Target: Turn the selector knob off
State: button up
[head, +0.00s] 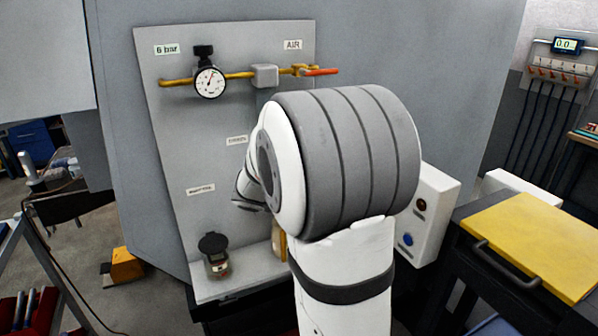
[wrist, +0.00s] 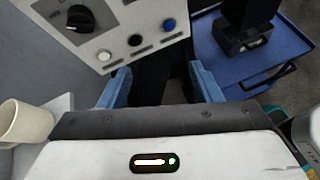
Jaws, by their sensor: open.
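The selector knob (wrist: 80,18) is black and round. It sits on the white front of a control box (wrist: 112,22), near the top left of the wrist view. Dark markings lie beside it, too small to read. My gripper (wrist: 159,68) has two blue fingers standing wide apart with nothing between them. It is below and to the right of the knob in the picture and does not touch it. In the head view a white control box (head: 436,208) shows right of my arm, which hides part of it. My gripper and the knob are hidden there.
The control box bears a white button (wrist: 103,55), a black button (wrist: 135,40) and a blue button (wrist: 168,25). A cream mug (wrist: 24,124) stands at the left. A blue cart (wrist: 225,80) carries a dark block. A yellow-topped bench (head: 540,240) stands right in the head view.

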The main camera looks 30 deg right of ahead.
jog(key=w+d+n+h, duration=0.6)
jog(key=w+d+n, duration=0.1)
jog(key=w+d, duration=0.1)
jog(key=w+p+x, duration=0.1)
jog(key=x, duration=0.6)
jog(key=shift+s+d, duration=0.2)
jog(key=shift+d, duration=0.1)
